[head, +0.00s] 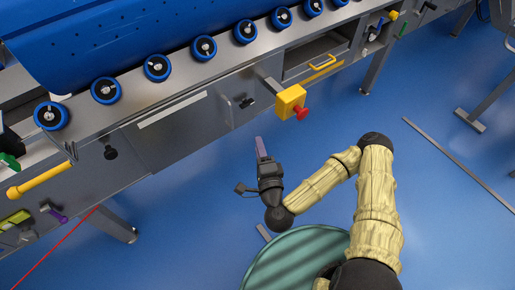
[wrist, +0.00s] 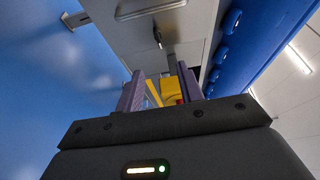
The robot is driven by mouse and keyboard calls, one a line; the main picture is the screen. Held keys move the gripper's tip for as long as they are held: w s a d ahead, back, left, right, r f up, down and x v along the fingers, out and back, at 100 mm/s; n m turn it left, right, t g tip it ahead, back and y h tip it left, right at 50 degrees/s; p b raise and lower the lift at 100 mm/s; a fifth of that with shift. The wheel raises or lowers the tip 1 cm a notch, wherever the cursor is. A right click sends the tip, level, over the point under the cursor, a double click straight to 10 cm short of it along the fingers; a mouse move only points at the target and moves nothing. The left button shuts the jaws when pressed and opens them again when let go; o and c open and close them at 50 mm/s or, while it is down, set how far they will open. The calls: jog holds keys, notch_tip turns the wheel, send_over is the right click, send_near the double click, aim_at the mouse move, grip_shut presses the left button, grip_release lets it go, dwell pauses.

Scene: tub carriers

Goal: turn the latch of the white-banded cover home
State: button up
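A grey cover (head: 180,135) with a pale band (head: 172,109) along its upper part is on the side of the machine, left of centre in the head view. A small dark latch (head: 246,102) sticks out to the right of the band. What looks like the same latch (wrist: 157,37) shows in the wrist view, beyond my fingers. Its exact angle is too small to tell. My gripper (head: 260,147) is below and slightly right of the latch, apart from the panel. In the wrist view its two purple fingers (wrist: 158,90) stand apart, with nothing held between them.
A yellow box (head: 291,101) with a red button (head: 302,113) juts out right of the latch. An open recess (head: 315,57) with a yellow handle (head: 322,67) is beyond it. Another dark knob (head: 110,152) is at left. Blue floor (head: 190,200) is clear left of my arm.

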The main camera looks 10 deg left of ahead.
jog(key=shift+o, duration=0.2)
jog(key=w+d+n+g+y+b, duration=0.3)
jog(key=w+d+n+g+y, duration=0.1)
jog(key=d+n+y, duration=0.1)
jog(key=shift+w+d+g+y+b, duration=0.3)
jog(key=shift+w+d, duration=0.1)
jog(key=shift+d, duration=0.05)
jog(key=shift+w+f, duration=0.1)
jog(key=shift+w, duration=0.05)
dwell(0.4)
jog(key=b, duration=0.6)
send_near(248, 105)
jog(key=x, duration=0.9)
jog(key=shift+w+a+f, duration=0.1)
